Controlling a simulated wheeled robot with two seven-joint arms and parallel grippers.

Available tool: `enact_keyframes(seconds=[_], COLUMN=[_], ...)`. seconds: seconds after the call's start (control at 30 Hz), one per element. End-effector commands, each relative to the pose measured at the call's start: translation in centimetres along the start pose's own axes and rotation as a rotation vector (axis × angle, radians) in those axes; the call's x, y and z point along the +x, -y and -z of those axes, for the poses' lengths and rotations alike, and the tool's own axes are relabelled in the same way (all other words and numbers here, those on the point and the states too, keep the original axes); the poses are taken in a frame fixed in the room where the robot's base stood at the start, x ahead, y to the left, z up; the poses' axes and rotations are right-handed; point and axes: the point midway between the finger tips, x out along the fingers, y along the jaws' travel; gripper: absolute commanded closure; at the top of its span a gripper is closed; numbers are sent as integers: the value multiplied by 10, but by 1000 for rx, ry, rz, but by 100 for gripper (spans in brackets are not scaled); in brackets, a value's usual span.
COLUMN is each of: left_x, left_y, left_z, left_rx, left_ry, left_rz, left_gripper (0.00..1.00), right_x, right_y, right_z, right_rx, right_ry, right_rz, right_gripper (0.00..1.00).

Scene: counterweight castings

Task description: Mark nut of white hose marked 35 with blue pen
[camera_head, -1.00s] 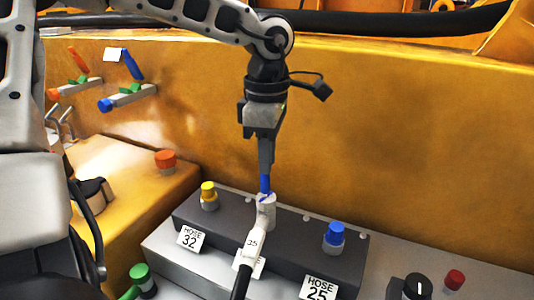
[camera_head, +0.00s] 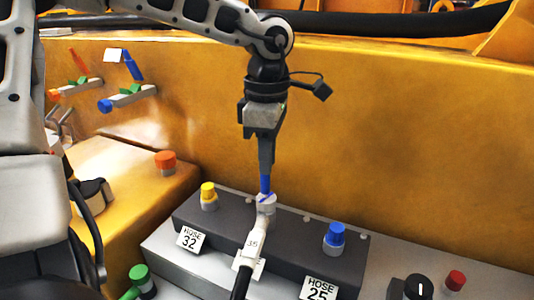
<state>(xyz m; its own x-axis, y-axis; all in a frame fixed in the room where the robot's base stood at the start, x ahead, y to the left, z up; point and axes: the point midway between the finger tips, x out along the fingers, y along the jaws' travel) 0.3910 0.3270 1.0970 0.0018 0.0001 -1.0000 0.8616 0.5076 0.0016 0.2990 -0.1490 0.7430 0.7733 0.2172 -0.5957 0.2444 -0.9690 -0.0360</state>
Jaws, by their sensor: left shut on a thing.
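My left gripper (camera_head: 266,160) points down and is shut on a blue pen (camera_head: 265,184). Only a short blue length of the pen shows below the fingers. Its lower end is at the top of the pale nut (camera_head: 265,203) of the white hose; I cannot tell whether it touches. A short slanted blue line shows on the nut. The white hose end (camera_head: 255,238) carries a label reading 35 and runs down into a black hose (camera_head: 241,283). My right gripper is not in view.
The grey block (camera_head: 300,228) carries a yellow-capped fitting (camera_head: 208,196), a blue-capped fitting (camera_head: 334,237) and plates reading HOSE 32 (camera_head: 190,239) and HOSE 25 (camera_head: 319,289). A yellow wall (camera_head: 400,140) stands behind.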

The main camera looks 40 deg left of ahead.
Motion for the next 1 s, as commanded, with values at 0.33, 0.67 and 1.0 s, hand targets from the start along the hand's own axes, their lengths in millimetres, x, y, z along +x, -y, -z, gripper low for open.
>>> enact_keyframes(seconds=[0.33, 0.67, 1.0], left_x=[-21, -48, -70], left_y=[0, 0, 0], left_z=[0, 0, 0], left_rx=[0, 0, 0], left_ry=[-1, 0, 0], left_rz=[2, 1, 2], left_gripper=[100, 100, 100], right_x=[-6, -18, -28], right_y=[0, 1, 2], right_z=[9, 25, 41], right_rx=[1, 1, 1], right_ry=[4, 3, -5], right_rz=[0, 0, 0], right_gripper=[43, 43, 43])
